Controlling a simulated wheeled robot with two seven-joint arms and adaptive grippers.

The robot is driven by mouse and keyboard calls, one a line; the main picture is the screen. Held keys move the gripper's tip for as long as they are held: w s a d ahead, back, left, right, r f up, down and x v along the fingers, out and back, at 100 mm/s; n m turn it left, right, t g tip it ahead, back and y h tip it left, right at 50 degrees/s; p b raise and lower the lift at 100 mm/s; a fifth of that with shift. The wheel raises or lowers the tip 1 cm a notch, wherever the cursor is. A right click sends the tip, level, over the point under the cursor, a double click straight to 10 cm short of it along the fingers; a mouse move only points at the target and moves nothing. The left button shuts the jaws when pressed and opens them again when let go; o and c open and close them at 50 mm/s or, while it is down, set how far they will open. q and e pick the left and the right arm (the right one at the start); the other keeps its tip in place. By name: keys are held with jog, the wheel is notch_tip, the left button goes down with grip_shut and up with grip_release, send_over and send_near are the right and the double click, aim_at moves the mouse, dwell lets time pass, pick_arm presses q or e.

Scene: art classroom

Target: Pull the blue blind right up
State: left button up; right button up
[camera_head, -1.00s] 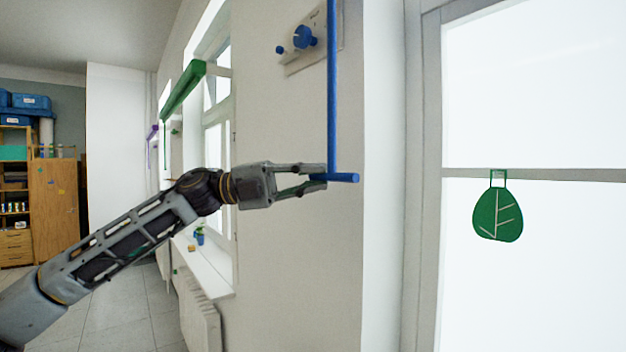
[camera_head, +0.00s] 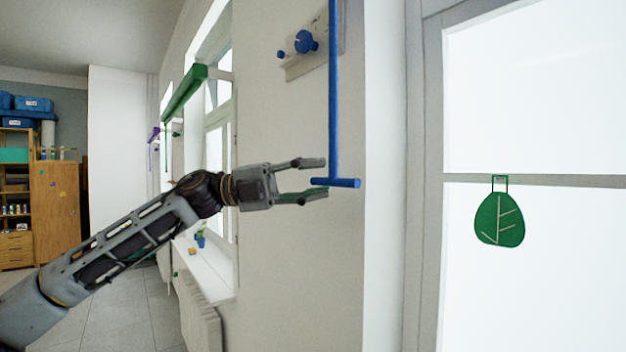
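A blue pull rod (camera_head: 333,90) hangs down from beyond the top edge of the head view and ends in a short blue crossbar (camera_head: 338,183). No blue blind cloth shows in view. My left gripper (camera_head: 322,177) reaches in from the left at the crossbar's height. Its fingers are spread, one above and one below the crossbar's left end. I see a gap between each finger and the crossbar; whether they touch in depth I cannot tell. My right gripper is out of view.
A wall plate (camera_head: 291,69) with blue knobs (camera_head: 305,42) is fixed beside the rod. A green leaf ornament (camera_head: 499,219) hangs before the bright window (camera_head: 560,120) at right. A green blind roll (camera_head: 185,90) and a window sill (camera_head: 205,270) are farther along the wall.

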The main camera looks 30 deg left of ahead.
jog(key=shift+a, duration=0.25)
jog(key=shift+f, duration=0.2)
